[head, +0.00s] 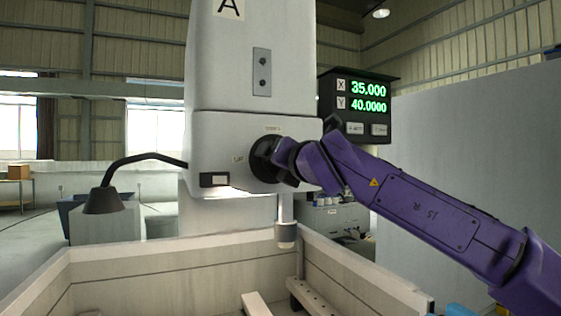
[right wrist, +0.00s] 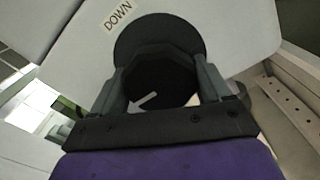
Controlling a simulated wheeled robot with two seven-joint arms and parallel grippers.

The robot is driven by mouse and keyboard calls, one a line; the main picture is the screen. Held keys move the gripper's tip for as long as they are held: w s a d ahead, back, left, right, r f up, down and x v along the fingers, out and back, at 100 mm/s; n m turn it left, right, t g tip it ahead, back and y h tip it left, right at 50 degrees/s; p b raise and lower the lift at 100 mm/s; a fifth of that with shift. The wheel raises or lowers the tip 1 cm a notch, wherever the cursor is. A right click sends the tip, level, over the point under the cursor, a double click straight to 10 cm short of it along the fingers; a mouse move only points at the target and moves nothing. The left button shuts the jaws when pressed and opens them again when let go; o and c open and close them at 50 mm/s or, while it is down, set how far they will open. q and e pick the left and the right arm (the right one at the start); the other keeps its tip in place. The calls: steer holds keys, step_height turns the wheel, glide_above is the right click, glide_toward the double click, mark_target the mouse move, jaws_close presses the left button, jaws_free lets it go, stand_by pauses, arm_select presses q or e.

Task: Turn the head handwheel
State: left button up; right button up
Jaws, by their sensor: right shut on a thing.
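The head handwheel (head: 261,160) is a black round wheel on the front of the white machine head (head: 225,140). My right arm comes in from the right, and its gripper (head: 284,160) is at the wheel, partly covering it. In the right wrist view the black handwheel (right wrist: 160,30) has a dark hub between the two fingers of my right gripper (right wrist: 161,80), which is shut on it. A DOWN label (right wrist: 118,16) is on the panel beside the wheel. My left gripper is not in view.
A black lamp (head: 103,200) on a bent arm sticks out left. Below, a nozzle (head: 286,234) hangs over an open light-walled tank (head: 170,262). A grey panel stands at right.

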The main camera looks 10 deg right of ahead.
steer(key=o, duration=1)
steer(key=shift+f, duration=0.1)
steer(key=shift+s, duration=0.1)
steer(key=shift+s+f+b, duration=0.1)
steer(key=shift+s+b, duration=0.25)
steer(key=s+d+b, duration=0.2)
steer(key=s+b, duration=0.2)
steer(key=s, duration=0.5)
steer(key=shift+s, duration=0.2)
steer(key=shift+r, duration=0.2)
